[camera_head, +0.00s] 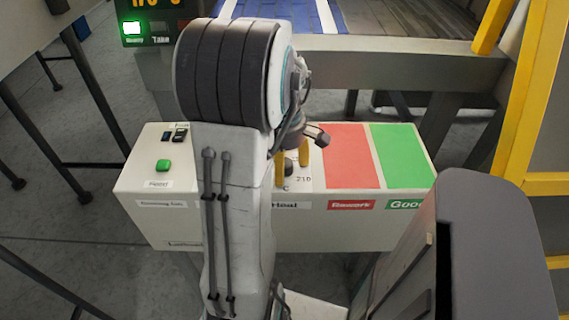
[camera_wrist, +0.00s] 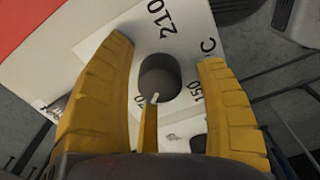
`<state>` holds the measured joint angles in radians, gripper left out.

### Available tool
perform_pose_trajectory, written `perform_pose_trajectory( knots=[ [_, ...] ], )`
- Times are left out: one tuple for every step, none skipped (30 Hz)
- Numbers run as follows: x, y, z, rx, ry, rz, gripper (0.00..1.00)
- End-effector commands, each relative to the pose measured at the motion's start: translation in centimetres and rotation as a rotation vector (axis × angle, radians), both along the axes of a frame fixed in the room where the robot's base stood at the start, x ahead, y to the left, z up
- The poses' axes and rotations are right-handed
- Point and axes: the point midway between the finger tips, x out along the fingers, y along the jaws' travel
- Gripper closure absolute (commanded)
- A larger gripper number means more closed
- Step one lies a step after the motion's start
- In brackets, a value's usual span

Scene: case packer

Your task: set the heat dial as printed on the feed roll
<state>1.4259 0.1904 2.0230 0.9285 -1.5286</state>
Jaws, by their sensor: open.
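The heat dial is a dark grey round knob (camera_wrist: 160,75) on a white scale plate (camera_wrist: 185,25) in the wrist view. A short white mark shows on its lower edge. The plate reads 210 above the knob, 150 to its lower right and a C at right; another number at lower left is partly hidden. My gripper (camera_wrist: 166,54) is open, its yellow fingers on either side of the knob with gaps between. In the head view my gripper (camera_head: 292,158) is over the dial, which my arm mostly hides. I cannot make out a feed roll with print.
The dial is on a pale console (camera_head: 160,212). It carries a green button (camera_head: 163,165), a red Rework field (camera_head: 350,155) and a green Good field (camera_head: 402,153). A lit display (camera_head: 150,22) is at top left. Yellow rails (camera_head: 525,95) stand at right.

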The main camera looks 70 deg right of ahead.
Motion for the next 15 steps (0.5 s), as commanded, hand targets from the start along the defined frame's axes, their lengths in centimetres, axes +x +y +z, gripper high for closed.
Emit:
perform_pose_trajectory(
  knots=[
    [0.0, 0.0, 0.01, 0.0, 0.0, 0.0, 0.36],
    [0.0, 0.0, 0.01, 0.0, 0.0, 0.0, 0.38],
    [0.0, 0.0, 0.01, 0.0, 0.0, 0.0, 0.42],
    [0.0, 0.0, 0.02, 0.0, 0.0, 0.0, 0.45],
    [0.0, 0.0, 0.02, 0.0, 0.0, 0.0, 0.47],
    [0.0, -0.01, 0.02, 0.0, 0.0, 0.0, 0.51],
    [0.0, 0.0, 0.02, 0.0, 0.0, 0.0, 0.53],
    [0.0, -0.01, 0.02, 0.0, 0.0, 0.0, 0.56],
    [0.0, -0.01, 0.03, 0.0, 0.0, 0.0, 0.6],
    [0.0, -0.01, 0.03, 0.0, 0.0, 0.0, 0.62],
    [0.0, -0.01, 0.03, 0.0, 0.0, 0.0, 0.65],
    [0.0, -0.01, 0.03, 0.0, 0.0, 0.0, 0.69],
    [0.0, -0.01, 0.03, 0.0, 0.0, 0.0, 0.71],
    [0.0, -0.01, 0.03, -0.001, 0.0, 0.0, 0.74],
    [0.0, -0.01, 0.03, -0.001, 0.0, 0.0, 0.78]
  ],
)
